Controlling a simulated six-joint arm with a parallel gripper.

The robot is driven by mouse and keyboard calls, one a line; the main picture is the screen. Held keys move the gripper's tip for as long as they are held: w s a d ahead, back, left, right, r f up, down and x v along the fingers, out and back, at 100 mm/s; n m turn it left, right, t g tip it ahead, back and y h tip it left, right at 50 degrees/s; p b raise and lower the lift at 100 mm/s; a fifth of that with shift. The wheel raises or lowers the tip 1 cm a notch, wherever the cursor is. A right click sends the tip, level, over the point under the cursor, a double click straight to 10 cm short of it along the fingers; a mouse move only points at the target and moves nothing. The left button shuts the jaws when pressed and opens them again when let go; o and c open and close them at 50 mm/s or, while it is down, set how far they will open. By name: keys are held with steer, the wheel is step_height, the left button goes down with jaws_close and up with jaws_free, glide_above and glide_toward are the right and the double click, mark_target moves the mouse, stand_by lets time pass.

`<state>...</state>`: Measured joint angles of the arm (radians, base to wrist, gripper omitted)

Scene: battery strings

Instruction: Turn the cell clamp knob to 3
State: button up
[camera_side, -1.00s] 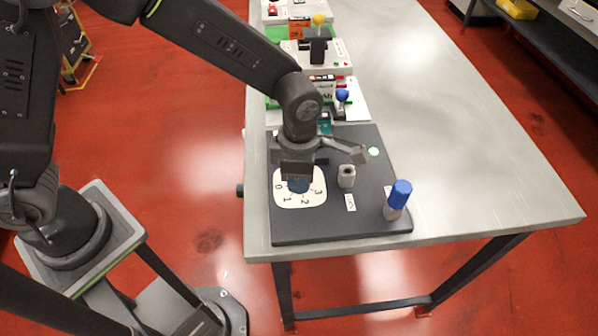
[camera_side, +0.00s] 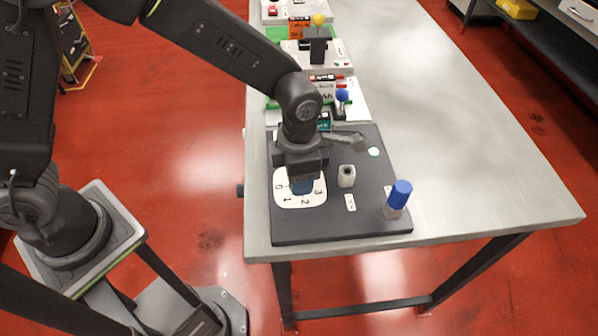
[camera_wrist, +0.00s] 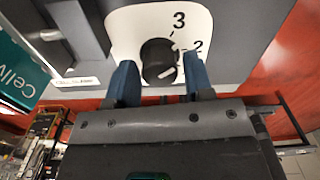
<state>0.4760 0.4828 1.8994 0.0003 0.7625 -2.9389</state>
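The clamp knob is a black round knob (camera_wrist: 158,60) with a white pointer mark, on a white dial plate (camera_side: 288,203) numbered 0 to 3. In the wrist view its pointer mark is at the knob's lower right, away from the 3; the 0 and 1 are hidden there. In the wrist view my gripper (camera_wrist: 161,80) is open, one finger on each side of the knob, with gaps visible.
On the dark board (camera_side: 340,225) stand a small pale socket (camera_side: 346,176) and a blue-capped post (camera_side: 397,199). A grey lever (camera_side: 345,141) is just behind my gripper. Battery modules with handles (camera_side: 318,50) line the table beyond. The table's right side is clear.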

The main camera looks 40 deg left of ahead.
steer(key=shift+o, duration=0.7)
steer(key=shift+r, duration=0.1)
steer(key=shift+r, duration=1.65)
steer(key=m, duration=0.5)
steer(key=shift+m, duration=0.4)
steer(key=shift+f, duration=1.8)
